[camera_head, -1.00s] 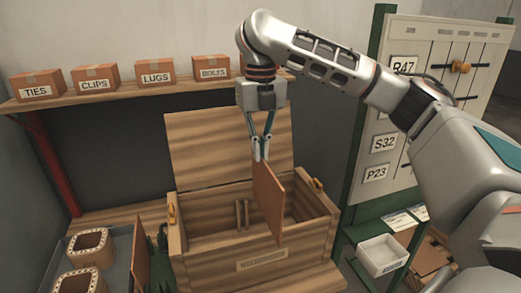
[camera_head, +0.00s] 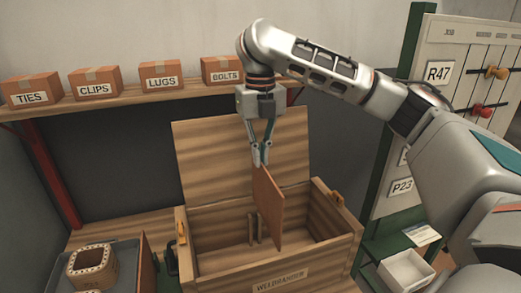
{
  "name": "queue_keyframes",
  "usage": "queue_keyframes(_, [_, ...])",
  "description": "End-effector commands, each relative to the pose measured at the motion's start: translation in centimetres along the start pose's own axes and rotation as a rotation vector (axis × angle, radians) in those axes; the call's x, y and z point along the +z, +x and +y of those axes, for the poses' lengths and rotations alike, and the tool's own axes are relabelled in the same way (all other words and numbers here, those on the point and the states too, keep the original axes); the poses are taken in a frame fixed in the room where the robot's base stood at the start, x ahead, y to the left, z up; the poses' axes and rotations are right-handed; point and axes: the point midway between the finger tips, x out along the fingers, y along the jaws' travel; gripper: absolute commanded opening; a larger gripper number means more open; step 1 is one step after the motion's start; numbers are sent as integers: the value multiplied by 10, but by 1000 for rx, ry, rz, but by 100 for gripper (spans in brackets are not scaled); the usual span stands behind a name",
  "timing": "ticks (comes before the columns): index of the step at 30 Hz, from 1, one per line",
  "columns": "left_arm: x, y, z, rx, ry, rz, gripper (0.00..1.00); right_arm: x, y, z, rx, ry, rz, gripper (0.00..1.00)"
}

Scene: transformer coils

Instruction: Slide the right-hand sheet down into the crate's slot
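My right gripper (camera_head: 261,158) is shut on the top edge of a brown sheet (camera_head: 268,207) and holds it upright over the open wooden crate (camera_head: 283,272). The sheet's lower part reaches below the level of the crate's rim in the picture; whether it is in a slot I cannot tell. Slot rails (camera_head: 253,229) show inside the crate, just left of the sheet, partly covered by it. The crate's lid (camera_head: 232,150) stands open at the back. A second brown sheet (camera_head: 147,270) stands upright left of the crate. My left gripper is not in view.
A grey tray (camera_head: 127,250) with a coil part (camera_head: 91,265) is at the lower left. A shelf (camera_head: 130,101) with labelled boxes runs behind. At right are a green-framed board (camera_head: 440,73) and a white bin (camera_head: 405,269).

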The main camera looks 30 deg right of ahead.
Motion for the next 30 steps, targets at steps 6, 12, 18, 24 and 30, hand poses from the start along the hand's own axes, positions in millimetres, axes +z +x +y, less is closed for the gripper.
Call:
queue_keyframes(6, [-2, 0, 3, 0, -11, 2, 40, 0, 14, 0, 0, -1, 2, 0])
queue_keyframes(12, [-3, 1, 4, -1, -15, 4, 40, 0, 27, 0, 0, 0, 2, 0])
queue_keyframes(18, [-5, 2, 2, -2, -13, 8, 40, 0, 40, 0, -1, -1, 2, 0])
queue_keyframes(24, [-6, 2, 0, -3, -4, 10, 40, 0, 52, 0, 0, 0, 2, 0])
queue_keyframes(30, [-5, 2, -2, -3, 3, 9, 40, 0, 65, 0, 1, 0, 2, 0])
